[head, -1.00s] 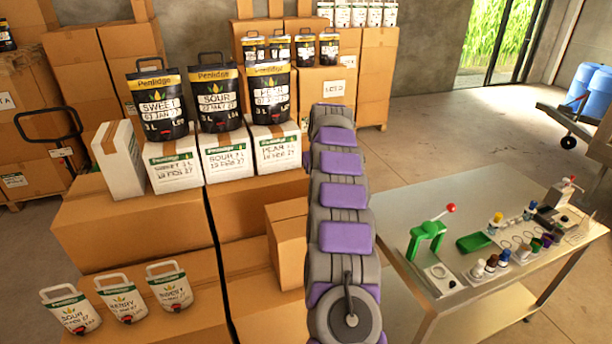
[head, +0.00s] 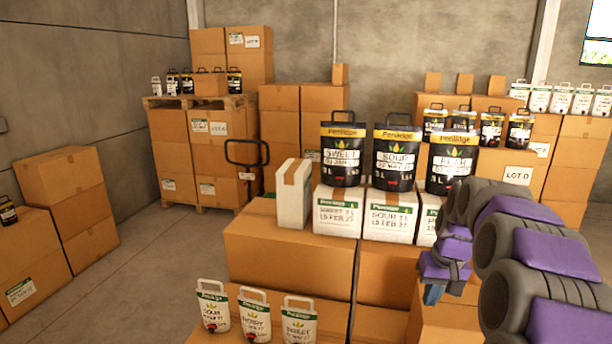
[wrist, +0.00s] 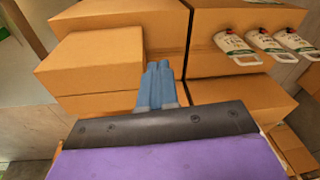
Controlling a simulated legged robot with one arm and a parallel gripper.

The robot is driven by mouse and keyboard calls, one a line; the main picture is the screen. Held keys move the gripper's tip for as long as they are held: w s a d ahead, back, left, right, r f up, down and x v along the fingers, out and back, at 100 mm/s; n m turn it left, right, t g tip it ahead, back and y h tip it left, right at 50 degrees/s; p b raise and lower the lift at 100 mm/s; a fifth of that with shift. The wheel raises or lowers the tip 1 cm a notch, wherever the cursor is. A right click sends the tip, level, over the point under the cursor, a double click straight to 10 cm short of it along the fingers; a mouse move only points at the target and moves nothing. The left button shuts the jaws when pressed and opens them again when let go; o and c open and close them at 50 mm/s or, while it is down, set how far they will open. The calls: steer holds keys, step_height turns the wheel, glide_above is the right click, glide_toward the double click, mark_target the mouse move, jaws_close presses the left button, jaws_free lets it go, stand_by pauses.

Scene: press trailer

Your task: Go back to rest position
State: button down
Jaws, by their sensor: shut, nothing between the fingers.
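My gripper (wrist: 158,68) shows in the wrist view as blue fingers held together, with nothing between them. It hangs over the cardboard boxes, with a smaller box (wrist: 88,62) to its left and white pouches (wrist: 240,45) to its upper right. In the head view my arm is folded at the right, and the blue gripper end (head: 433,293) points down in front of the box stack. How far it is from the boxes is hard to tell.
Black pouches (head: 397,158) stand on white cartons (head: 338,211) atop big boxes (head: 290,262), left of my arm. A loaded pallet (head: 205,190) and stacked boxes (head: 62,190) stand farther left. Bare floor (head: 150,280) lies between.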

steer(key=s+a+f+g+b, duration=0.1)
steer(key=s+a+f+b, duration=0.2)
steer(key=s, duration=0.9)
steer(key=s+a+f+g+b, duration=0.1)
steer(key=s+a+f+b, duration=0.2)
steer(key=s, duration=1)
steer(key=s+a+f+n+g+b, duration=0.1)
steer(key=s+a+f+b, duration=0.2)
steer(key=s+a+f, duration=0.5)
steer(key=s, duration=0.5)
steer(key=shift+f+h, duration=0.4)
